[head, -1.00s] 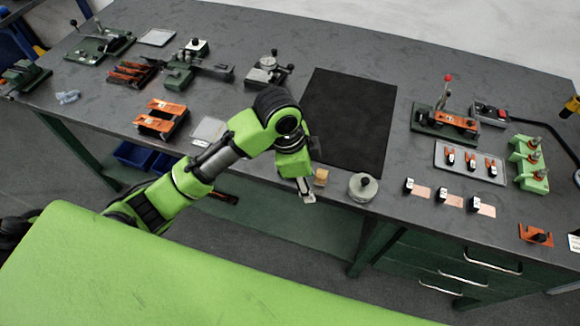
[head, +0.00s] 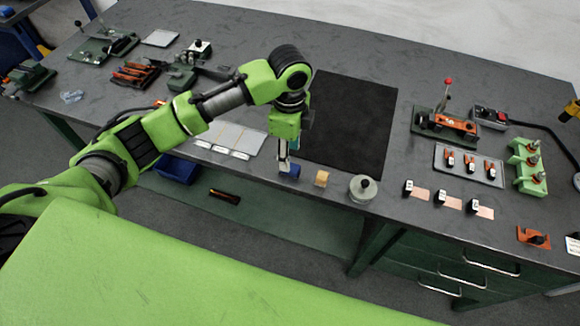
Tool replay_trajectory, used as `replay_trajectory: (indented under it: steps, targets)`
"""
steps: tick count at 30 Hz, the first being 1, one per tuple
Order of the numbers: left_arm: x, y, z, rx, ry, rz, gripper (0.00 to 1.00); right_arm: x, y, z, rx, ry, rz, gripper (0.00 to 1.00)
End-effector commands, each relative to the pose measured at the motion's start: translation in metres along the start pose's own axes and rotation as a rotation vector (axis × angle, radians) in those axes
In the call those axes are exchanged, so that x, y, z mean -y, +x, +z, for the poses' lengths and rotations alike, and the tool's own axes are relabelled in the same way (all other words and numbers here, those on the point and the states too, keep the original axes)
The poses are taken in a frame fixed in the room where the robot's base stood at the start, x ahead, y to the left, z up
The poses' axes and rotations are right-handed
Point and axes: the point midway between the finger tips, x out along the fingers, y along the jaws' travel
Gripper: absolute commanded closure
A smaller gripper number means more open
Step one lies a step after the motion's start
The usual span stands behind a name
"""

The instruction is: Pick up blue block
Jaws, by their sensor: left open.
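The blue block (head: 294,171) is small and sits near the front edge of the grey workbench, just left of a small wooden block (head: 321,178). My left gripper (head: 284,168) points down at the blue block, its fingers over or beside it and partly covering it. The gripper is open. I cannot tell whether the fingers touch the block. My right gripper is not in view.
A black mat (head: 350,120) lies behind. A white-labelled tray (head: 228,138) is to the left. Several copper pieces and a tray of orange clips (head: 470,165) are further right.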

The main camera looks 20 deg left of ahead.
Motion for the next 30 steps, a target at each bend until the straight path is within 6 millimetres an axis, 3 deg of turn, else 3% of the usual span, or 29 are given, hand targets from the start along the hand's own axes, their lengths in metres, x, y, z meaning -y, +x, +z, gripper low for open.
replay_trajectory:
  steps: [8, 15, 24, 29, 30]
  targets:
    - [0.001, 0.021, 0.000, 0.001, -0.001, 0.002, 0.58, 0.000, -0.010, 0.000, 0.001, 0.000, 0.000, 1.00]
    - [0.003, 0.056, 0.000, 0.000, 0.000, 0.000, 0.58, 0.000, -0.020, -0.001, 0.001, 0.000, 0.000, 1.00]
    - [0.003, 0.063, 0.000, 0.000, 0.001, -0.003, 0.58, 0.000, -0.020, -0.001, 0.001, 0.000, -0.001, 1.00]
    - [0.003, 0.062, 0.000, 0.000, 0.000, -0.002, 0.97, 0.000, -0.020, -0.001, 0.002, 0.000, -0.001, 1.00]
    - [0.003, 0.062, 0.000, 0.000, 0.000, -0.002, 1.00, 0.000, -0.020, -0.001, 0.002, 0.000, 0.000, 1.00]
